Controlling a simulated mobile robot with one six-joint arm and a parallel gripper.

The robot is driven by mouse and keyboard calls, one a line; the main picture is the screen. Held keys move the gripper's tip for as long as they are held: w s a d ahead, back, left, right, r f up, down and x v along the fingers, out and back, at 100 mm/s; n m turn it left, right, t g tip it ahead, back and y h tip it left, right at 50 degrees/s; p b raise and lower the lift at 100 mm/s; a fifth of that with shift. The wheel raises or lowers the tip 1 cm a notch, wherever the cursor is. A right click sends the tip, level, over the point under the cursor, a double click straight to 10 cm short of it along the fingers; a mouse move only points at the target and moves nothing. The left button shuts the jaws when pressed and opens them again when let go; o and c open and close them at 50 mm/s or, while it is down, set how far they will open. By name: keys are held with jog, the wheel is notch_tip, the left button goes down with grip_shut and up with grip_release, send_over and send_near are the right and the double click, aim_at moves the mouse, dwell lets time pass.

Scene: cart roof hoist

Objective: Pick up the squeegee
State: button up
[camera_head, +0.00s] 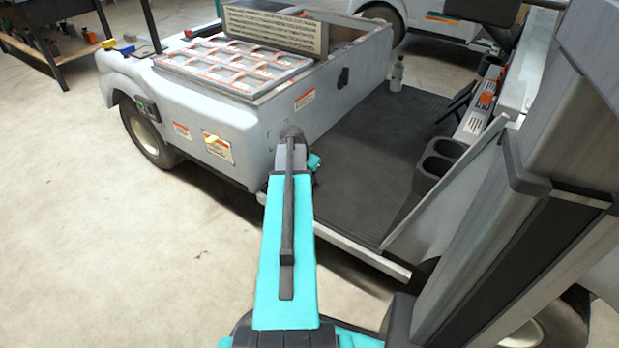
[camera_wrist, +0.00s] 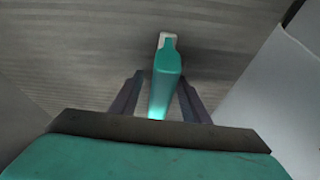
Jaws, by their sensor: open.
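In the wrist view, a teal bar-shaped piece with a pale end (camera_wrist: 166,66), which looks like the squeegee's handle, shows between the two dark fingers of my gripper (camera_wrist: 160,80). The fingers are open, one on each side of it, and I see a gap on both sides. The rest of the squeegee does not show clearly. In the head view my teal arm hides most of the gripper. A small teal bit (camera_head: 314,161) shows just right of the arm's end; I cannot tell whether it is the squeegee or my gripper.
The cart's dark ribbed floor (camera_head: 385,150) lies beyond my arm, bounded by a grey side wall (camera_head: 345,85) and a cup holder (camera_head: 437,165). A bottle (camera_head: 396,75) stands at its far end.

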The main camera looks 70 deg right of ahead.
grip_shut()
jog(key=shift+r, duration=0.15)
jog(key=shift+r+p, duration=0.65)
jog(key=shift+r, duration=0.25)
notch_tip(320, 180, up, 2)
jog(key=shift+p, duration=0.55)
jog(key=s+a+p, duration=0.1)
jog(key=a, duration=0.2)
jog(key=s+a, duration=0.1)
jog(key=a, duration=0.3)
jog(key=s+a+p, duration=0.1)
jog(key=a, duration=0.2)
jog(key=shift+s+a+r+p, duration=0.15)
jog(key=shift+a+r+p, duration=0.1)
jog(key=shift+r+p, duration=0.1)
jog(key=shift+a+r+p, duration=0.1)
jog(key=shift+p, duration=0.8)
jog(key=a+p, duration=0.1)
jog(key=p, duration=0.2)
jog(key=a+p, duration=0.1)
jog(key=p, duration=0.2)
jog(key=shift+s+a+r+p, duration=0.15)
jog(key=shift+s+a+p, duration=0.05)
jog(key=shift+s+p, duration=0.2)
